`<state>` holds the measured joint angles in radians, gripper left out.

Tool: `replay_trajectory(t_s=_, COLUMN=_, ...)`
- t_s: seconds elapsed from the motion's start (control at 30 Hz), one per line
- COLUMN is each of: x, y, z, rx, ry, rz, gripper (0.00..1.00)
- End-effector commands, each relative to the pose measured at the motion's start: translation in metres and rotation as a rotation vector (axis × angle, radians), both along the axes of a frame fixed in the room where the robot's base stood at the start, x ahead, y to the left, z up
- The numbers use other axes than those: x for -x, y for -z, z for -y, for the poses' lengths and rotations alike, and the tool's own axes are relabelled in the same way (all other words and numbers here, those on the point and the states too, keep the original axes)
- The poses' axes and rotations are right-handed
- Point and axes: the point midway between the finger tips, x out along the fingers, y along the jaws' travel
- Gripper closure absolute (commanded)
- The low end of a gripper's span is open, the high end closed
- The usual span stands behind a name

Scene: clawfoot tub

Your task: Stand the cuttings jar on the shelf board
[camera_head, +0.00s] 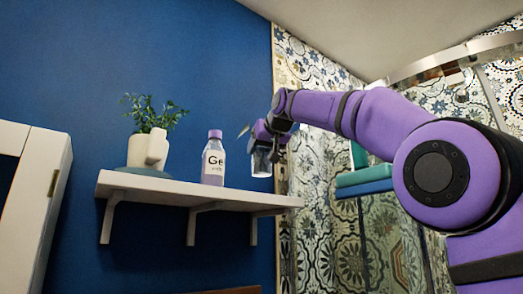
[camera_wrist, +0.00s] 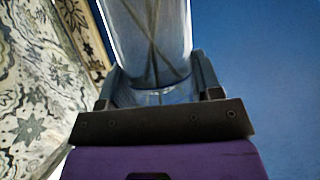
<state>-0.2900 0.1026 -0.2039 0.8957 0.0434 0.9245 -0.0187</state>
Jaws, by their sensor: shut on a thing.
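The cuttings jar is a clear glass cylinder (camera_head: 261,163) with thin dark stems inside; a leaf shows above it in the head view. The wrist view shows the glass (camera_wrist: 150,35) close up between the two fingers. My gripper (camera_head: 270,142) is shut on the jar, and its fingers (camera_wrist: 155,92) stand on both sides of the glass. The jar looks upright, over the right end of the white shelf board (camera_head: 240,197). Its base shows a little above the board's edge in the picture. I cannot tell its depth relative to the board.
A white-and-lilac bottle (camera_head: 213,160) stands mid-board, left of the jar. A white planter with a leafy plant (camera_head: 148,148) stands on the left part. The board's right end looks bare. Blue wall (camera_head: 80,70) lies behind; folded teal towels (camera_head: 364,180) are at right.

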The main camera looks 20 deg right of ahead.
Motion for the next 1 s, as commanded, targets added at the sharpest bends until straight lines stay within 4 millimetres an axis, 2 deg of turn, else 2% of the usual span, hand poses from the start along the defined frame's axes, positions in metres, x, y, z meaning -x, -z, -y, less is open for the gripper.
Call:
replay_trajectory(t_s=0.27, x=0.001, y=0.001, z=0.0, rx=-0.002, ry=0.011, rz=0.004, gripper=0.71)
replay_trajectory(t_s=0.73, x=0.001, y=0.039, z=0.001, rx=-0.002, ry=0.011, rz=0.003, gripper=0.71)
replay_trajectory(t_s=1.0, x=0.001, y=0.053, z=0.0, rx=-0.001, ry=0.011, rz=0.005, gripper=0.71)
